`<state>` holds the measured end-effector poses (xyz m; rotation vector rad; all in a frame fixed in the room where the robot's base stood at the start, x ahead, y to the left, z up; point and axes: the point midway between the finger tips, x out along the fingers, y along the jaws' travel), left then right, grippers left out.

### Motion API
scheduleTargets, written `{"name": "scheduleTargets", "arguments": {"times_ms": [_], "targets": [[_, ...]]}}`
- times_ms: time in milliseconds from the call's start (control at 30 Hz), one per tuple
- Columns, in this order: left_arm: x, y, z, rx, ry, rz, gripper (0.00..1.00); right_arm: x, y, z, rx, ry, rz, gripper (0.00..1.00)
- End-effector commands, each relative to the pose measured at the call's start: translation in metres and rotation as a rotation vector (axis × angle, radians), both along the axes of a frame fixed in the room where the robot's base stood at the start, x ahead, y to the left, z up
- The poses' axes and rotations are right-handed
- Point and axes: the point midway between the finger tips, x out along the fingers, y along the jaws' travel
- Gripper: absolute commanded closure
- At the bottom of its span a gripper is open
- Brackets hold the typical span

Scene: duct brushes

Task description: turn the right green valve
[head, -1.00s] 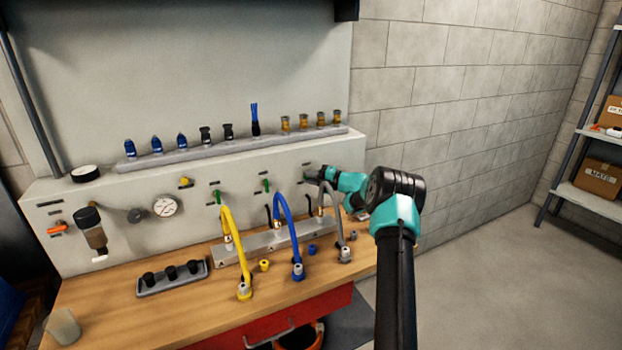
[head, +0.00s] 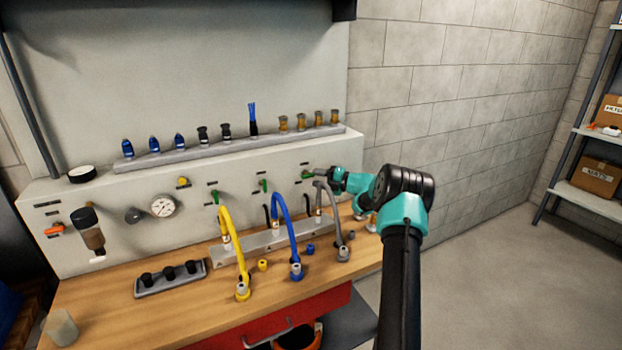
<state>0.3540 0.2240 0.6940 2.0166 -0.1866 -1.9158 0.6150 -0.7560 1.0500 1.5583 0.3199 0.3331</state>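The right green valve (head: 307,176) is on the front of the pale panel, and its handle lies roughly sideways. The middle green valve (head: 264,186) and the left green valve (head: 215,197) have handles that point up and down. My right gripper (head: 329,174) is just to the right of the right green valve, with what looks like a small gap between them. Its fingers are too small to tell whether they are open or shut. My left gripper is not in view.
Yellow (head: 229,245), blue (head: 289,225) and grey (head: 333,212) hoses arch below the valves over the wooden bench (head: 190,308). A rail (head: 240,148) with several brushes and fittings runs along the panel top. A gauge (head: 163,206) sits at left.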

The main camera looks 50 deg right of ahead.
Motion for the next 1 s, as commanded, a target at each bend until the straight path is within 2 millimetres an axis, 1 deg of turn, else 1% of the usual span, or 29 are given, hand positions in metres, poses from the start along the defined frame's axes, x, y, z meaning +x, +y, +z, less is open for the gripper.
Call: {"name": "scheduleTargets", "arguments": {"times_ms": [33,100,500,600,700,800,1000], "targets": [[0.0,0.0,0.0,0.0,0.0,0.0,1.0,-0.01,-0.005,0.0,0.001,0.001,-0.002,0.61],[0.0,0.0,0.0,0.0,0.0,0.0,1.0,-0.022,-0.011,-0.001,0.0,0.002,-0.003,0.61],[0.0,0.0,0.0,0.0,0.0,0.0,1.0,-0.092,-0.041,-0.002,0.001,0.001,-0.002,0.61],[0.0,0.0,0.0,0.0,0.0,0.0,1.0,-0.107,-0.047,-0.002,0.001,0.001,-0.002,0.61],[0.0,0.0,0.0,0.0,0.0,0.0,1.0,-0.118,-0.052,-0.001,0.001,0.0,-0.001,0.61],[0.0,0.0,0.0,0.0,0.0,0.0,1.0,-0.123,-0.054,-0.001,0.001,0.0,0.0,0.61],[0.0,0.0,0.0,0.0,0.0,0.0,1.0,-0.125,-0.055,-0.001,0.001,0.0,0.001,0.61]]}}
